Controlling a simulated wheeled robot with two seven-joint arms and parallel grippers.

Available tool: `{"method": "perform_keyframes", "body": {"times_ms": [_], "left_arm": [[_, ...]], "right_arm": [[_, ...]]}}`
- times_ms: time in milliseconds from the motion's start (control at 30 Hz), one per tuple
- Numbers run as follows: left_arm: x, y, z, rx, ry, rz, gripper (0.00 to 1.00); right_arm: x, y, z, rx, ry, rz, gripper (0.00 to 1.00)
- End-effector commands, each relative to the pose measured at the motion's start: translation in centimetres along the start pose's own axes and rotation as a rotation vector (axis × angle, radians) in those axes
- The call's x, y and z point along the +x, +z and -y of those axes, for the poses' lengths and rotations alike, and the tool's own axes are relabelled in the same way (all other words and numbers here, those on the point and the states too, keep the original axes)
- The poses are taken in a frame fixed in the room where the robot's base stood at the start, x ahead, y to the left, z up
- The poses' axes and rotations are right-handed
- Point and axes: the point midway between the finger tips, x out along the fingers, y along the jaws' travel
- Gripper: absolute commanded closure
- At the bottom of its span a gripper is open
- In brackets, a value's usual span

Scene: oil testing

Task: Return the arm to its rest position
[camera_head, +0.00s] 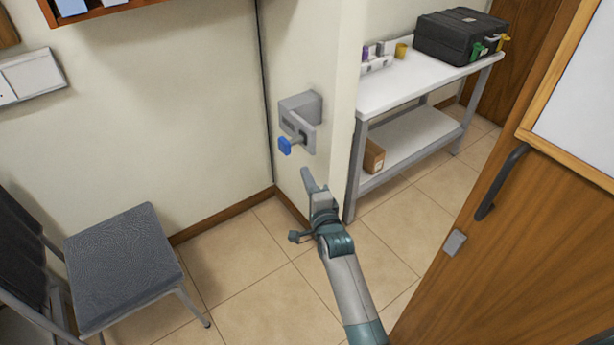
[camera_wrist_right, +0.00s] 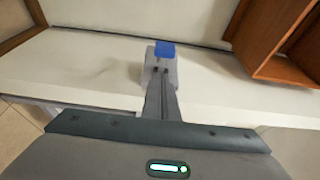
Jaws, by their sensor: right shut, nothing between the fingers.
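My right arm reaches up from the bottom of the head view. Its gripper (camera_head: 309,182) is shut and empty, in front of the wall and below the grey wall-mounted fixture (camera_head: 301,112) with a blue knob (camera_head: 285,146). A gap shows between the fingertips and the knob. In the right wrist view the shut fingers (camera_wrist_right: 162,76) point up the picture toward the blue knob (camera_wrist_right: 165,49). My left gripper is not in view.
A grey chair (camera_head: 125,262) stands at the left. A white-topped table (camera_head: 400,85) with a black case (camera_head: 459,35) stands at the right behind the wall's edge. A wooden door (camera_head: 530,230) with a dark handle is at the right. Tiled floor (camera_head: 262,295) is open between the chair and arm.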

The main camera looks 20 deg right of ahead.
Motion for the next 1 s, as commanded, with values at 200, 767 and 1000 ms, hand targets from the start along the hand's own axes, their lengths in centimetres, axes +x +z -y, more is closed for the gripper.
{"method": "perform_keyframes", "body": {"times_ms": [200,767,1000], "left_arm": [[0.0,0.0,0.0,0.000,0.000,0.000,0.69],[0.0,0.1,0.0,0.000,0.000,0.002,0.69],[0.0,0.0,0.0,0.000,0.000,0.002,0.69]], "right_arm": [[0.0,0.0,0.0,0.000,0.000,0.000,1.00],[-5.6,1.4,-12.6,-0.352,0.205,0.087,1.00],[-14.3,2.2,-24.9,-0.730,0.394,0.256,1.00]]}}
